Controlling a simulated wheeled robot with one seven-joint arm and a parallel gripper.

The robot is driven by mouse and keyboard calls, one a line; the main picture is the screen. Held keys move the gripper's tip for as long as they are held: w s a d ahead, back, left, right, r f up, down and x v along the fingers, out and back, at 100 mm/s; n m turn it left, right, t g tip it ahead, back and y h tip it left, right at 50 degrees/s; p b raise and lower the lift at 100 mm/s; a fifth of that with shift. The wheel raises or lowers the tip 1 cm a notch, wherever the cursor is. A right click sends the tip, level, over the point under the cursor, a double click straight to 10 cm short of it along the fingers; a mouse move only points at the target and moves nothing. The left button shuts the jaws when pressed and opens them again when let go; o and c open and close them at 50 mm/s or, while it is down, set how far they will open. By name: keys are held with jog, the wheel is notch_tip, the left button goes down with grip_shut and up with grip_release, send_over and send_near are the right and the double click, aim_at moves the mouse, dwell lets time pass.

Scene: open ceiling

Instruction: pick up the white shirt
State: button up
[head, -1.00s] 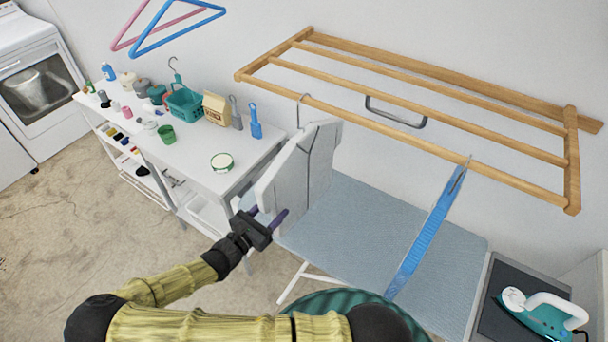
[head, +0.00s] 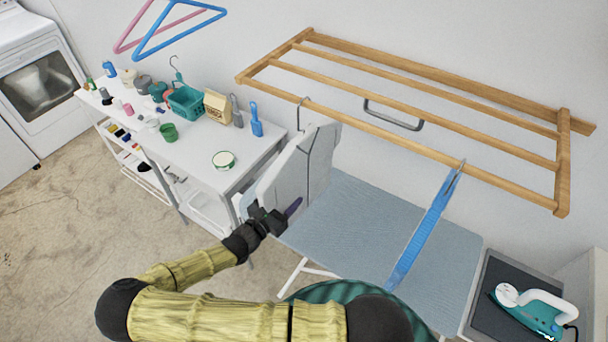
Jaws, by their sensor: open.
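The white shirt (head: 305,165) hangs on a hook-topped hanger from the front rail of the wooden rack, seen nearly edge-on in the head view. It hangs above the left end of the blue-grey ironing board. My gripper (head: 284,212) is at the shirt's lower part, with its purple-tipped fingers open. One finger shows in front of the shirt; the other is mostly hidden by the gripper body or the cloth. I cannot tell whether the fingers touch the cloth.
The wooden rack (head: 420,144) is fixed to the wall. A blue garment (head: 425,230) hangs from it further right, over the ironing board (head: 350,225). A teal iron (head: 528,312) stands at the right. A white table (head: 195,160) with bottles and a basket is at the left.

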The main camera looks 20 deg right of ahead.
aim_at(285, 192)
grip_shut()
jog(key=shift+r, duration=0.1)
jog(key=shift+r+b, duration=0.35)
jog(key=shift+r, duration=0.15)
notch_tip(285, 192, up, 2)
jog(key=shift+r+b, duration=0.1)
jog(key=shift+b, duration=0.4)
jog(key=b+v, duration=0.5)
jog(key=v, duration=1.3)
jog(key=shift+b, duration=0.3)
